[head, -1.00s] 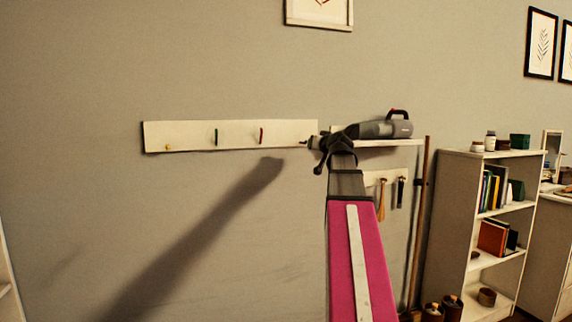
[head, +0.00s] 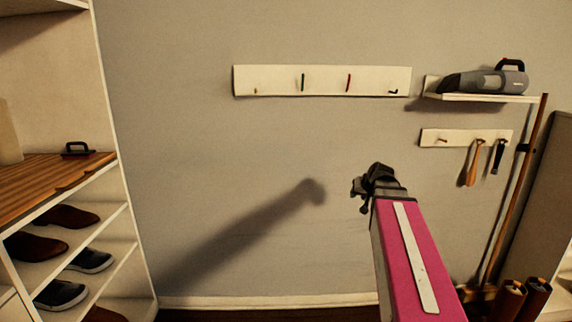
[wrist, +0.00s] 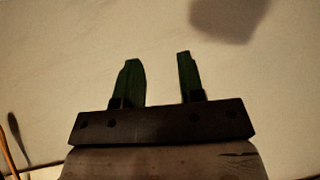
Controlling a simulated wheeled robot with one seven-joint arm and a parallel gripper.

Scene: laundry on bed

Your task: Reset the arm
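My gripper (head: 358,188) is at the end of my pink arm, in front of the bare grey wall (head: 330,140) and below the white hook rail (head: 322,81). In the wrist view, my gripper's two dark green fingers (wrist: 158,78) stand apart with nothing between them. The wall fills the space beyond them. How far the fingertips are from the wall is hard to tell.
A shelf with a handheld vacuum (head: 485,80) and a small rail with a shoehorn (head: 470,163) and a brush hang at right. A broom handle (head: 517,185) leans below. A shoe shelf (head: 128,215) stands at left. The wall between is clear.

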